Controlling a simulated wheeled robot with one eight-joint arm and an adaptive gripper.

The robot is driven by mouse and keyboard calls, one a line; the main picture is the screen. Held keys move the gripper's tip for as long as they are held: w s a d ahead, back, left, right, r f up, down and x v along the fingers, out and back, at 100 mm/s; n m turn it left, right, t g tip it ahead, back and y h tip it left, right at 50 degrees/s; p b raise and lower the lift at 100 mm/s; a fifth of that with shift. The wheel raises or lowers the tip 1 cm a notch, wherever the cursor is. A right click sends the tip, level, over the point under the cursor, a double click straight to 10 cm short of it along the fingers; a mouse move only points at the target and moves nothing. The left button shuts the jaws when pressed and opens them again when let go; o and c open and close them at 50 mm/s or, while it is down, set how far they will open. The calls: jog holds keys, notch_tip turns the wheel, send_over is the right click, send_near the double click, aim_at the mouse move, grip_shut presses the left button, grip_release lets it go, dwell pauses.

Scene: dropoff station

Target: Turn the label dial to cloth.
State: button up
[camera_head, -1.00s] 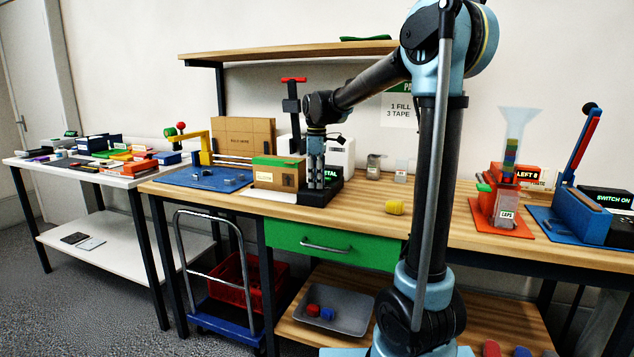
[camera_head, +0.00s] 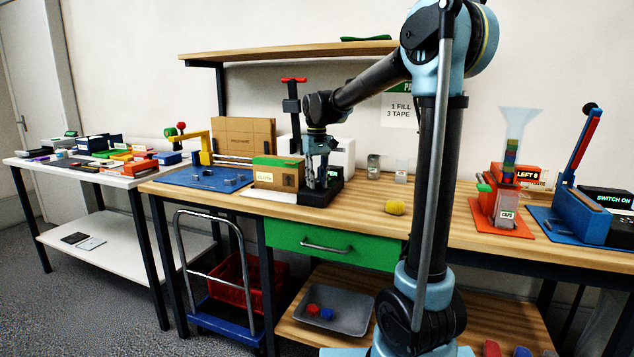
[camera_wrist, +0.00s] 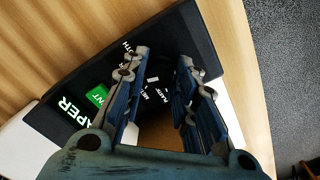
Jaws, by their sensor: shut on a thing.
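My gripper (camera_head: 317,186) points down at the black label station (camera_head: 322,198) on the wooden bench. In the wrist view, its two fingers (camera_wrist: 163,62) are shut around the dial, which is mostly hidden between them. The black panel (camera_wrist: 185,25) carries white words. Large letters reading "APER" show at its left, and partial words ending in "TH" and starting with "MET" and "PLAST" lie around the fingers. A green button (camera_wrist: 98,95) ending in "NT" sits left of the fingers. I cannot tell which word the dial points to.
A cardboard box with a green top (camera_head: 278,172) stands close left of the station. A blue mat (camera_head: 203,181) with small parts lies further left. Clear jars (camera_head: 373,167) and a yellow roll (camera_head: 395,208) stand to the right. A filling machine (camera_head: 505,205) is at the far right.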

aim_at(317, 182)
jog(key=m, duration=0.6)
jog(key=shift+w, duration=0.15)
jog(key=m, duration=0.6)
dwell(0.3)
jog(key=o, duration=1.1)
jog(key=shift+r, duration=0.1)
notch_tip(317, 182, up, 12)
jog(key=shift+f, duration=0.15)
